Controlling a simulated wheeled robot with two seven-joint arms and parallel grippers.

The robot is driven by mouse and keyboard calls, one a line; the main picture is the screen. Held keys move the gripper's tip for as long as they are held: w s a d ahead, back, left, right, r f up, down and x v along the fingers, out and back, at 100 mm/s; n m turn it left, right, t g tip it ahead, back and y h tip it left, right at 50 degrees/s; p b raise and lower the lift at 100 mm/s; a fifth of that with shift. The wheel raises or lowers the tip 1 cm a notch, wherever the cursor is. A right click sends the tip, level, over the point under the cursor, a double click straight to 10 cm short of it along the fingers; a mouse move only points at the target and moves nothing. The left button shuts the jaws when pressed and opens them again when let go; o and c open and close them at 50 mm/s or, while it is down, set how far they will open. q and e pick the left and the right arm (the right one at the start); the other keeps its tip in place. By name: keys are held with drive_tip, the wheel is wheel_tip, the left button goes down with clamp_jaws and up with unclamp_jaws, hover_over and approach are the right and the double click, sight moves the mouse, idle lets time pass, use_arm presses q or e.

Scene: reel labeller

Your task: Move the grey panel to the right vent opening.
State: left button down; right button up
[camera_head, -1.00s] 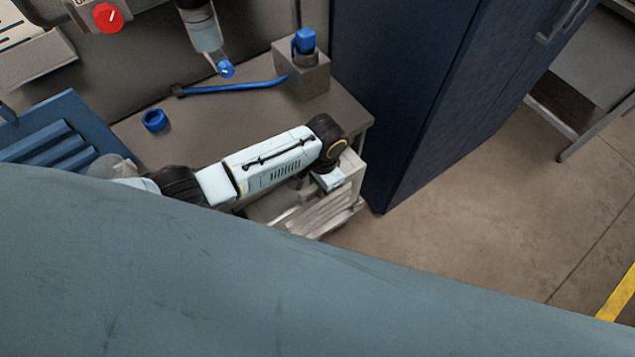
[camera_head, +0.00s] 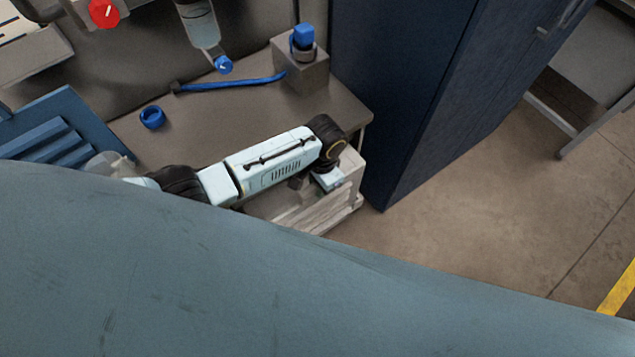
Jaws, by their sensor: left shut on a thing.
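My left arm reaches in from the left across the bench front. My left gripper (camera_head: 328,181) points down at the bench's front right corner, beside a pale box-like part. It is shut on the grey panel (camera_head: 332,214), a light grey slatted piece seen at a steep angle below the fingers. The fingertips and the grip itself are mostly hidden. I cannot make out the right vent opening in this view. My right gripper is not in view.
The bench (camera_head: 235,120) holds a blue ring (camera_head: 152,117), a blue strap (camera_head: 235,84) and a grey block (camera_head: 300,70) with a blue top. A blue tray (camera_head: 62,130) is at left. A dark blue cabinet (camera_head: 415,90) stands right. Floor (camera_head: 480,215) is clear. A blue-grey surface hides the lower view.

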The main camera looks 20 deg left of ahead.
use_arm(q)
drive_tip(key=shift+f+b, duration=0.85)
drive_tip(key=shift+f, duration=0.55)
drive_tip(key=c, duration=1.3)
unclamp_jaws()
drive_tip(key=shift+c, duration=0.2)
drive_tip(key=shift+o, duration=0.7)
drive_tip(key=r+p, duration=0.1)
drive_tip(key=r, duration=0.3)
drive_tip(key=r+p, duration=0.1)
drive_tip(key=r, duration=0.4)
drive_tip(key=w+d+r+p, duration=0.1)
drive_tip(key=r, duration=0.3)
drive_tip(key=shift+r, duration=0.2)
